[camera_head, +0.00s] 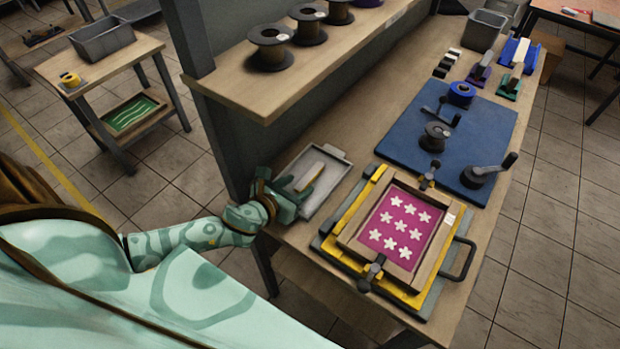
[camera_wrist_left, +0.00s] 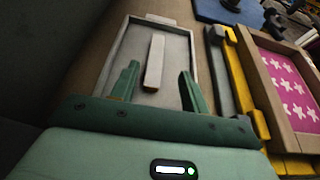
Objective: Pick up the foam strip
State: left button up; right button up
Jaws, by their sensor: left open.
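The foam strip (camera_head: 309,176) is a pale, narrow bar lying in a shallow grey tray (camera_head: 332,186) on the workbench. In the left wrist view the strip (camera_wrist_left: 155,62) lies lengthwise in the tray (camera_wrist_left: 187,38), ahead of my gripper. My left gripper (camera_head: 298,190) is at the near left part of the tray, close to the strip. In the left wrist view its two green fingers (camera_wrist_left: 158,82) are spread apart, with the strip's near end between them and nothing clamped. My right gripper is not in view.
A screen-printing frame (camera_head: 402,228) with white stars on pink stands right of the tray. A shelf (camera_head: 290,72) with several dark spools overhangs the bench's left side.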

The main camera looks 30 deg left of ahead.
aim_at(313, 172)
pick_arm(q)
jog(key=x, duration=0.2)
jog(key=b+x, duration=0.1)
jog(key=x, duration=0.4)
jog(key=shift+w+a, duration=0.3)
jog(key=shift+w, duration=0.1)
jog(key=shift+r, duration=0.1)
jog(key=shift+s, duration=0.1)
jog(key=shift+c, duration=0.3)
grip_shut()
